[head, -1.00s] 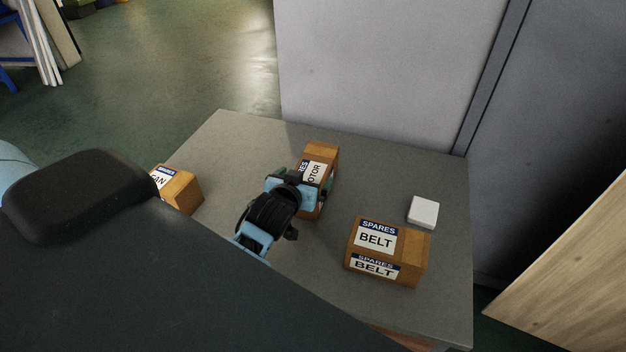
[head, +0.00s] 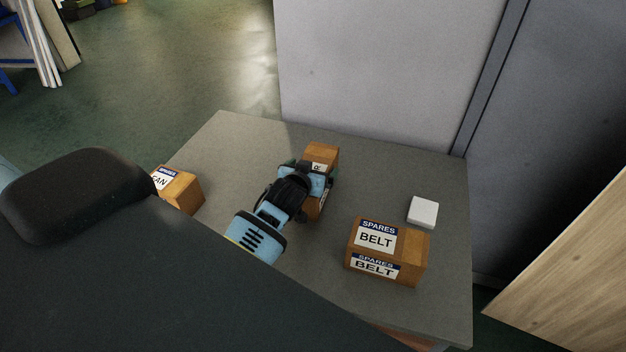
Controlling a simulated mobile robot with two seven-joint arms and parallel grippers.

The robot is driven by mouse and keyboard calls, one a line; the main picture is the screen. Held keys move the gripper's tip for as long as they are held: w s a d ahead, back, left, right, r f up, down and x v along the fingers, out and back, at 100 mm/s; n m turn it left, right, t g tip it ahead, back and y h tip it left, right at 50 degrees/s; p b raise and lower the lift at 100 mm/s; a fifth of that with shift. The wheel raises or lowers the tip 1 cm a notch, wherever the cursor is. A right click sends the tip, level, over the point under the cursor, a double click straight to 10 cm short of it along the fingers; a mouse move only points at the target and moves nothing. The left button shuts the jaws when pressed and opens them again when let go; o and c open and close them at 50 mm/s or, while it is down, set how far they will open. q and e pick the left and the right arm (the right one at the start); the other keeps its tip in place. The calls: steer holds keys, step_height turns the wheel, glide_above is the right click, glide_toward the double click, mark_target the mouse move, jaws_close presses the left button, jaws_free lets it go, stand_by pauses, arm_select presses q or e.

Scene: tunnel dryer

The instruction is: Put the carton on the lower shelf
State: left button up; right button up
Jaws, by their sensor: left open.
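Three brown cartons with white and blue labels stand on a grey table (head: 225,135). The motor carton (head: 322,152) is at the back middle, mostly covered by my left gripper (head: 312,176). That gripper is open, its fingers on either side of the carton; whether they touch it is hidden. The belt carton (head: 415,262) is at the front right, label reading "SPARES BELT". The fan carton (head: 185,193) is at the left edge, partly behind my dark body. I cannot make out a lower shelf. My right gripper is not in view.
A small white box (head: 423,212) lies behind the belt carton. A pale grey panel (head: 385,70) rises behind the table. A wooden board (head: 575,265) leans at the right. Bare tabletop lies between the fan and motor cartons.

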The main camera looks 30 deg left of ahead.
arm_select(q)
steer(key=shift+f, duration=0.1)
steer(key=c, duration=1.8)
steer(key=shift+w+r, duration=0.15)
steer(key=shift+r, duration=0.15)
steer(key=shift+c, duration=1)
steer(key=shift+r, duration=0.15)
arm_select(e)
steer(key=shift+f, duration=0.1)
